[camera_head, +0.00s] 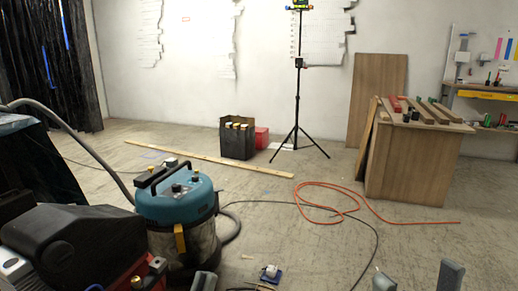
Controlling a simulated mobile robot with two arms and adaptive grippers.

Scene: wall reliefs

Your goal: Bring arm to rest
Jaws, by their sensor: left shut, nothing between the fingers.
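My left gripper (203,281) shows only as small grey fingertips at the bottom edge, in front of the blue vacuum cleaner. It is shut with nothing in it. Its arm is below the picture. Two more grey finger-like blocks stand apart at the bottom right; they look like parts of my own, and I cannot tell how they belong together. None of these parts visibly touches anything.
The blue vacuum cleaner (178,205) and a black machine (70,240) crowd the left. An orange cable (330,186) and a black hose lie on the floor. A tripod (298,100), a dark box (236,142) and a wooden bench (412,165) stand farther back. The middle floor is mostly clear.

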